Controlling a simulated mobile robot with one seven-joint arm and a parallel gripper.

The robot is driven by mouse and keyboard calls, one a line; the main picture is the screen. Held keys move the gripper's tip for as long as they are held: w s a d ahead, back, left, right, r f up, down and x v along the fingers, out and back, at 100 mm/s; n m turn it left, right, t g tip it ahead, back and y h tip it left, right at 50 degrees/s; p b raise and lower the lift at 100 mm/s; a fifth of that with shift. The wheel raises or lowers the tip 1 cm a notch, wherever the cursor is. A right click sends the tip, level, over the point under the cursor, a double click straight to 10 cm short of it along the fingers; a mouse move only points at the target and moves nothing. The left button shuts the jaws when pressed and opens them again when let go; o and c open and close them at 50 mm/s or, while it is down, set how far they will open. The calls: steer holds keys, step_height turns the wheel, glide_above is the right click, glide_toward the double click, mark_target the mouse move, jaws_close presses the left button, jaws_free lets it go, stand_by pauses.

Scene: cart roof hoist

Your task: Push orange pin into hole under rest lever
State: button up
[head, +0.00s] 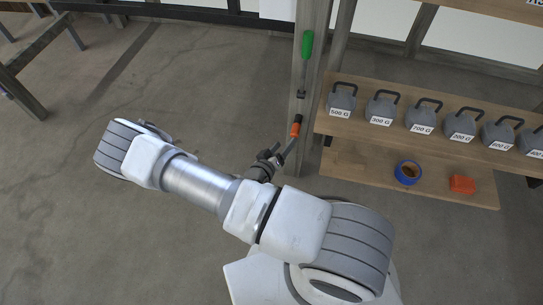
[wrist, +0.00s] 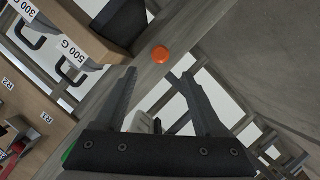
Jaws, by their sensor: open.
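The orange pin (head: 296,128) sits on a grey wooden post (head: 309,100). In the wrist view the orange pin (wrist: 161,54) shows as a round head, just beyond and between my fingertips. My gripper (head: 291,149) is just below the pin in the head view; in the wrist view my gripper (wrist: 160,75) is open with nothing between its fingers. A lever with a green handle (head: 306,45) stands upright on the post above the pin. A dark bracket (head: 300,95) is at its lower end. I cannot make out the hole.
To the right of the post, a shelf (head: 345,120) carries a row of several grey labelled weights (head: 341,98). A lower shelf (head: 345,165) holds a blue tape roll (head: 408,172) and a red block (head: 462,184).

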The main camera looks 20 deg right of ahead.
steer(key=p+v, duration=0.1)
steer(key=v, duration=0.8)
steer(key=shift+p, duration=0.3)
